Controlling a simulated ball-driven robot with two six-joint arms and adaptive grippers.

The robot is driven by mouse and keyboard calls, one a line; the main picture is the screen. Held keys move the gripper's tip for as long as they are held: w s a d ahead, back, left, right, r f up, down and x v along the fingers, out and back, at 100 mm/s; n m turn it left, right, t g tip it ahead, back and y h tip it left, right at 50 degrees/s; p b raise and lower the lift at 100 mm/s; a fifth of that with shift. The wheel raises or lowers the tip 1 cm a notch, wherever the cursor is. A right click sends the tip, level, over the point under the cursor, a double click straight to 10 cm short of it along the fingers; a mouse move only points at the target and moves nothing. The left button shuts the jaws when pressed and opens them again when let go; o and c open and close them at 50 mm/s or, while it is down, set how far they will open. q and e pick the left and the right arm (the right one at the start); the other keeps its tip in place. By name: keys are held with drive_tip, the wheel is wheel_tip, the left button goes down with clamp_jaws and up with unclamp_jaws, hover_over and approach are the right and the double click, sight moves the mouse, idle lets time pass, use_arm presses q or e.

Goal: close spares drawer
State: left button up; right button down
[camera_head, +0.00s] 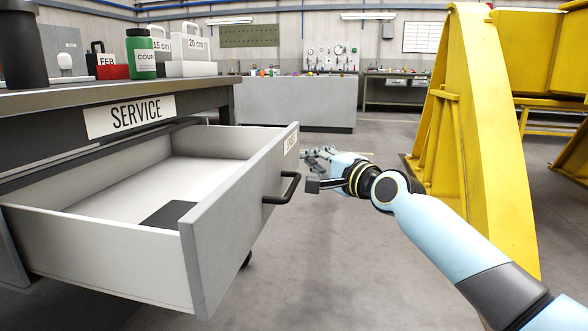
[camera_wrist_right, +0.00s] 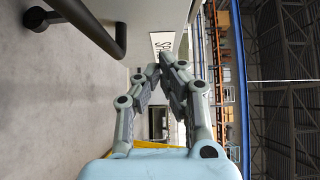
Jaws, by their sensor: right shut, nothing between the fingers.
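The spares drawer (camera_head: 240,225) is pulled far out of the bench marked SERVICE. It is light grey inside, with a dark flat piece (camera_head: 168,214) on its floor near the front. Its black bar handle (camera_head: 284,190) is on the front panel, below a small label (camera_head: 291,144). My right gripper (camera_head: 310,180) is shut and empty, just right of the handle and apart from it as far as I can tell. In the right wrist view its fingertips (camera_wrist_right: 168,62) meet near the drawer's label (camera_wrist_right: 164,41), and the handle (camera_wrist_right: 95,28) shows at upper left. My left gripper is not in view.
On the bench top (camera_head: 120,88) stand a green bottle (camera_head: 140,54), a red box (camera_head: 113,71), pale blocks (camera_head: 192,60) and a dark cylinder (camera_head: 20,45). A yellow stand (camera_head: 465,130) rises at right. Grey floor (camera_head: 300,280) is open in front of the drawer.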

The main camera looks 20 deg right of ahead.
sight(282, 152)
drive_tip(key=w+a, duration=0.2)
drive_tip(key=a, duration=0.1)
drive_tip(key=shift+w+a+b, duration=0.2)
drive_tip(key=shift+w+b, duration=0.15)
drive_tip(key=shift+b, duration=0.05)
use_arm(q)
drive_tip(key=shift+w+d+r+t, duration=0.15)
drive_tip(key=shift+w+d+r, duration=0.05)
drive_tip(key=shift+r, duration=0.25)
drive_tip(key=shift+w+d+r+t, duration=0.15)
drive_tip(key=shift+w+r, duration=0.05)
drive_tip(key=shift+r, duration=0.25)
use_arm(e)
drive_tip(key=shift+a, duration=0.1)
